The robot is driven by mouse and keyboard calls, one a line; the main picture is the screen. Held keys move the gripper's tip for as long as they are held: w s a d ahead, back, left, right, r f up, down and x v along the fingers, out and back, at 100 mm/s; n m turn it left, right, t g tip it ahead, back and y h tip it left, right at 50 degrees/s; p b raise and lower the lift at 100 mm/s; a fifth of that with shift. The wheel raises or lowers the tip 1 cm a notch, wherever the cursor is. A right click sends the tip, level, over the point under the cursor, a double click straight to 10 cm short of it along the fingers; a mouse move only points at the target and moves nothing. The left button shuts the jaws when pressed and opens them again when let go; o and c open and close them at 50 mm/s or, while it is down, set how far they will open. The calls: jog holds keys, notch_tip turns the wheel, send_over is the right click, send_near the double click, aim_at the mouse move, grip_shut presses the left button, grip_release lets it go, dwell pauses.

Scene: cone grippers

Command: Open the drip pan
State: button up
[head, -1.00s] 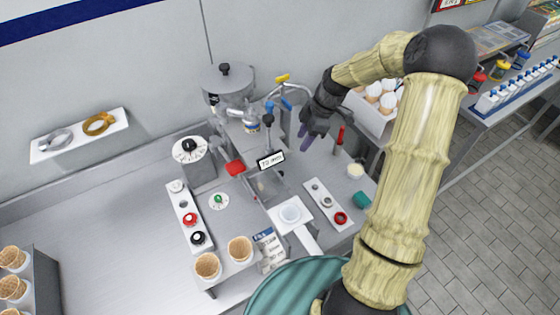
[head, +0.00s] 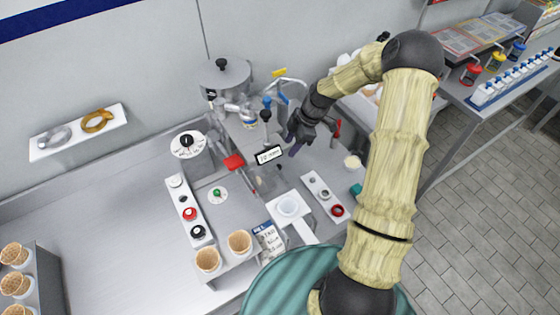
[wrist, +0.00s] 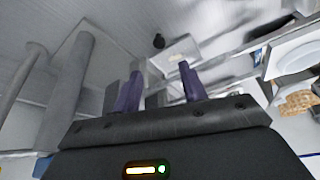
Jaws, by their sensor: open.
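My gripper (head: 294,148) is open and empty beside the right side of the metal machine (head: 243,118) in the head view. Its two purple fingers also show in the wrist view (wrist: 160,80), apart, with a pale metal panel (wrist: 180,52) and a small black knob (wrist: 158,41) beyond them. A display plate (head: 268,154) on the machine is left of the fingertips. I cannot clearly make out the drip pan; the low area under the machine is partly hidden by the display and levers.
A white square holder with a round dish (head: 288,205) stands in front of the machine. A white strip with rings (head: 325,195) lies right of it. Waffle cones (head: 239,242) stand at the front. A red-handled tool (head: 337,129) stands right of my gripper.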

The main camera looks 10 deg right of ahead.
aim_at(278, 166)
jog(key=p+x, duration=0.2)
jog(key=x, duration=0.8)
jog(key=shift+d+f+p, duration=0.1)
jog(key=shift+f+p, duration=0.2)
jog(key=shift+c, duration=0.2)
grip_shut()
